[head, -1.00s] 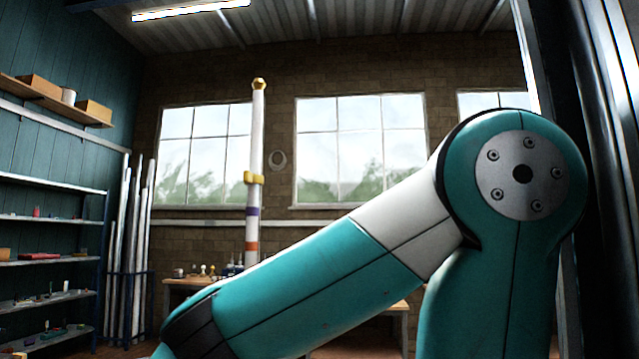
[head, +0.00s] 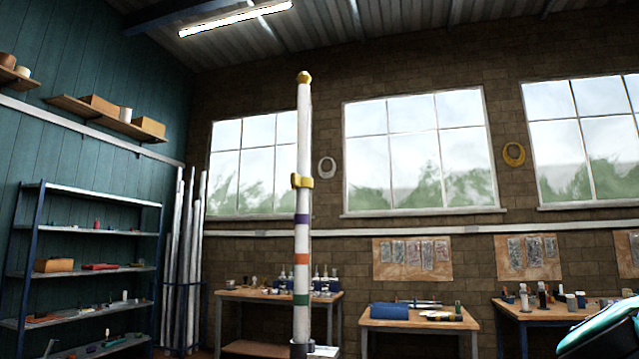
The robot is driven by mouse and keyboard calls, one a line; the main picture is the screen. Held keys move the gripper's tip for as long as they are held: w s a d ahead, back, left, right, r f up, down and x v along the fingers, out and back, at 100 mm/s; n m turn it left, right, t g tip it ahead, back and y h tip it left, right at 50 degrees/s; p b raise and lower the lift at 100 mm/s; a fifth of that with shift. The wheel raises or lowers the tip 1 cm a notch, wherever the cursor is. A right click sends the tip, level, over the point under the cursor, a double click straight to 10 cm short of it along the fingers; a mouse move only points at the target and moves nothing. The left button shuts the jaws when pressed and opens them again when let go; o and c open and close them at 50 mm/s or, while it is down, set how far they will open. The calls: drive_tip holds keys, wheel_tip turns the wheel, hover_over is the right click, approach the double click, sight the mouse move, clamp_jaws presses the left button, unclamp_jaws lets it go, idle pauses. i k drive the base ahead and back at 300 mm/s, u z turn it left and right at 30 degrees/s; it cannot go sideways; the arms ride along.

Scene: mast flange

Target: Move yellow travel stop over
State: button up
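The yellow travel stop (head: 302,181) sits on an upright white mast (head: 303,137), in the upper middle of its visible length. A gold-yellow cap (head: 304,77) tops the mast. The mast's foot is cut by the lower picture edge. My gripper is out of view; only a teal part of my arm shows at the lower right.
Behind the mast stand a left workbench (head: 240,297), a middle workbench (head: 425,322) and a right workbench (head: 510,310) with small items. A blue-framed shelf (head: 90,186) and a rack of pale pipes (head: 187,250) are at the left. The air around the mast looks clear.

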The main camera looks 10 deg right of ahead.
sight(297, 181)
drive_tip(key=u, duration=0.75)
drive_tip(key=i, duration=1.6)
drive_tip(key=z, duration=0.5)
